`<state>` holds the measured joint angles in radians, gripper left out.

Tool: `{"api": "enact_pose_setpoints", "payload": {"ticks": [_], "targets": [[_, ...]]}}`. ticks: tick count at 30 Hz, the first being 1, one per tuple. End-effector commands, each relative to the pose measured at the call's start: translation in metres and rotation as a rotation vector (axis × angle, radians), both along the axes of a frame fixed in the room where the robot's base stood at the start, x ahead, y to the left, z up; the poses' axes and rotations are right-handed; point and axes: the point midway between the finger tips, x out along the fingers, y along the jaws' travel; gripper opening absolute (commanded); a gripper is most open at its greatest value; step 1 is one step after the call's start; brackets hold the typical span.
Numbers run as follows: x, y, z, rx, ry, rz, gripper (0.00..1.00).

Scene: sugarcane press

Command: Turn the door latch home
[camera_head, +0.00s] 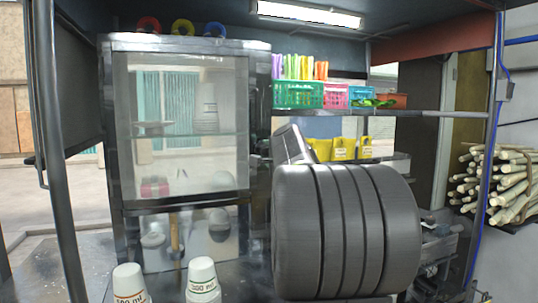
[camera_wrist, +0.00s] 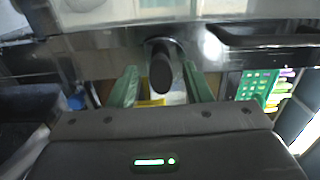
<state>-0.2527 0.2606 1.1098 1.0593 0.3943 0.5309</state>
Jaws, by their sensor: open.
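The glass-fronted cabinet door (camera_head: 187,127) stands at the left of the head view, with a dark metal frame. In the wrist view a dark oval latch knob (camera_wrist: 162,72) sits on a round base on the shiny metal frame (camera_wrist: 100,55). My gripper (camera_wrist: 161,88) is open, with one green finger on each side of the knob. I cannot tell whether the fingers touch it. In the head view my arm hides the gripper and the latch.
A shelf at right holds a green basket (camera_head: 298,95) and a pink basket (camera_head: 334,97). Sugarcane stalks (camera_head: 503,183) are piled at far right. A dark bar (camera_wrist: 265,42) runs along the frame beside the knob.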

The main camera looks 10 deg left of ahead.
Motion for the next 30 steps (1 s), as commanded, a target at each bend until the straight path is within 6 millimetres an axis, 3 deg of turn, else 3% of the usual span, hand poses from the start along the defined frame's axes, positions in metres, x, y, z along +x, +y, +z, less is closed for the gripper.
{"api": "enact_pose_setpoints", "payload": {"ticks": [5, 18, 24, 30], "targets": [[-0.017, -0.012, -0.001, 0.0, -0.002, -0.002, 0.45], [-0.09, -0.061, -0.001, 0.0, -0.001, -0.002, 0.45], [-0.108, -0.073, -0.001, 0.0, 0.0, -0.001, 0.45], [-0.113, -0.076, 0.0, 0.0, 0.0, 0.0, 0.45]]}}
